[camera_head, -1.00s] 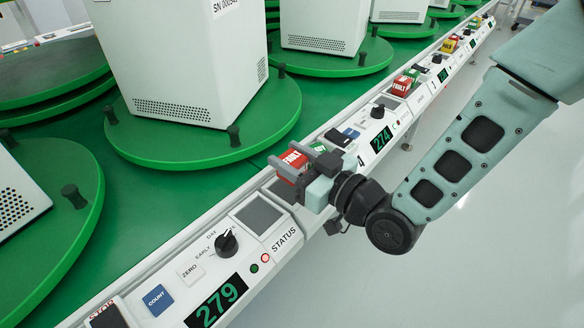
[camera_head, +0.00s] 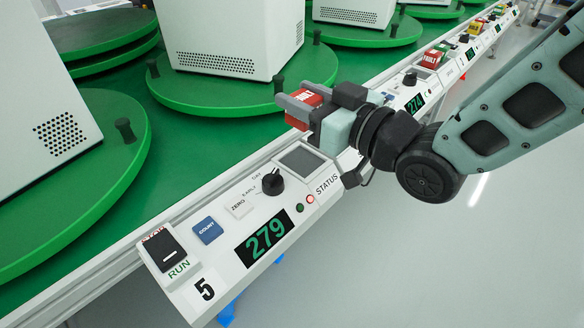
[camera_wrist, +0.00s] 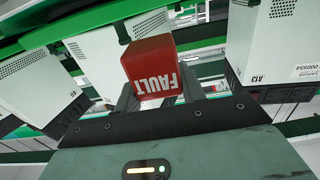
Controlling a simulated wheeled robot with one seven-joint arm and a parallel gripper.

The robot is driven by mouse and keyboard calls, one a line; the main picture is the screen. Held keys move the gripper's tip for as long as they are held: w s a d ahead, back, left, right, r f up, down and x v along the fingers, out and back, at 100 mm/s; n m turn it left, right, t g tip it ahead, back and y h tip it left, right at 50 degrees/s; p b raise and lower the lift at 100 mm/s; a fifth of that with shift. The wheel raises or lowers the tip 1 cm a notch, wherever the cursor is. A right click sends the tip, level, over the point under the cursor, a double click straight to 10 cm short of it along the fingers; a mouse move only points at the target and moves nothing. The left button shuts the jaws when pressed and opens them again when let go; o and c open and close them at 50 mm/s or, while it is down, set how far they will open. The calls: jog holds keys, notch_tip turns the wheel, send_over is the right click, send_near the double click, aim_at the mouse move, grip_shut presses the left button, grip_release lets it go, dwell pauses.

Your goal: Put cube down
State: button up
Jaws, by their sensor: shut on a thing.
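The red cube (camera_head: 303,106), lettered FAULT, is held between the two fingers of my gripper (camera_head: 296,108) in the head view. It is above the console strip, near the far edge of the panel with display 279. In the wrist view the cube (camera_wrist: 151,72) fills the space between the fingers, with FAULT reading upside down. My gripper is shut on it. The square dark STATUS pad (camera_head: 301,160) lies on the nearest panel, below and in front of the cube, and is bare. The fingers hide part of the cube.
The panel also carries a black knob (camera_head: 273,182), a blue COUNT button (camera_head: 207,230), a ZERO button (camera_head: 239,207) and a black RUN switch (camera_head: 162,252). Green turntables (camera_head: 245,90) with white machines stand behind. Another red FAULT cube (camera_head: 432,58) sits on a farther panel.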

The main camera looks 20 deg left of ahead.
aim_at(302, 162)
notch_tip(302, 162, down, 9)
jog(key=shift+r+b, duration=0.2)
jog(key=shift+b, duration=0.65)
jog(key=shift+f, duration=0.2)
jog(key=o, duration=1)
jog(key=shift+r, duration=0.1)
jog(key=shift+r, duration=0.25)
jog(key=shift+p+v, duration=2.25)
jog(key=shift+v, duration=3.8)
